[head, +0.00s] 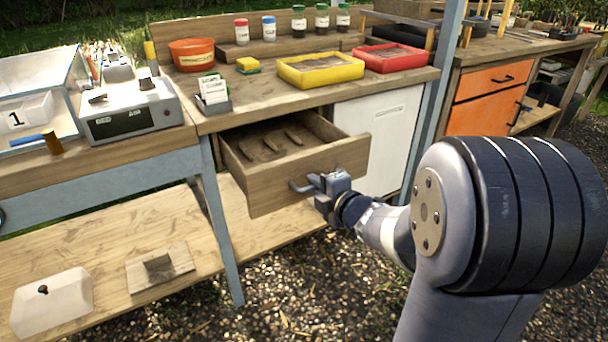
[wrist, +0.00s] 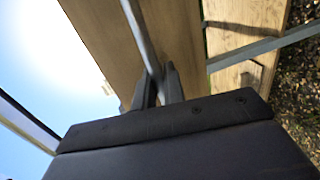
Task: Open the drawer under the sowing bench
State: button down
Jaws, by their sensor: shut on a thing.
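The wooden drawer (head: 290,182) under the sowing bench (head: 280,88) stands well out from the bench in the head view. Its inside shows, with a few dark, long shapes on its floor. My gripper (head: 318,184) is at the drawer front, shut on the grey bar handle (head: 300,187). In the wrist view the two dark fingers (wrist: 158,88) close around the handle (wrist: 140,35), and the drawer's wooden front (wrist: 100,30) lies behind it. The part of the handle between the fingers is hidden.
On the bench are a yellow tray (head: 320,70), a red tray (head: 390,58) and an orange pot (head: 191,55). A white cabinet door (head: 375,135) is right of the drawer. A blue-grey bench leg (head: 222,220) stands left of it. Gravel lies in front.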

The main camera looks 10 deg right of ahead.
jog(key=shift+f+v, duration=0.2)
jog(key=shift+v, duration=0.65)
jog(key=shift+f+v, duration=0.15)
jog(key=shift+v, duration=0.7)
jog(key=shift+f+v, duration=0.2)
jog(key=shift+v, duration=0.6)
jog(key=shift+s, duration=0.1)
jog(key=c, duration=1.9)
grip_release()
jog(key=shift+d, duration=0.1)
jog(key=shift+p+v, duration=1.65)
jog(key=shift+v, duration=3.75)
